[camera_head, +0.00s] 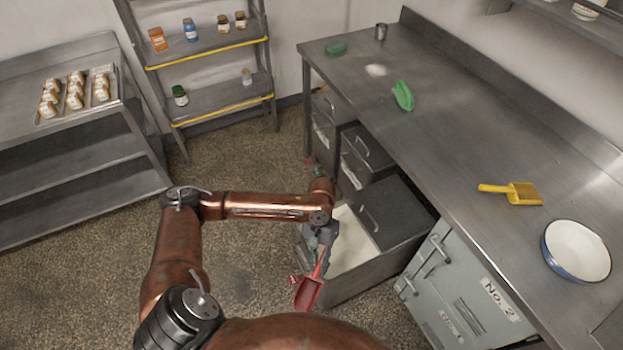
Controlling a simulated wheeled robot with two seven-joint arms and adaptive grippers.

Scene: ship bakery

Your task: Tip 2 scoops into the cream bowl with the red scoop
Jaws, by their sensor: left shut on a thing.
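My left gripper (321,250) is shut on the handle of the red scoop (308,293). The scoop hangs below the gripper, at the near left edge of an open bin (375,279) with white powder inside. The red inside of the scoop shows and I see no powder in it. My right gripper is not in view.
A grey cabinet (465,296) stands right of the bin. The floor at left is clear.

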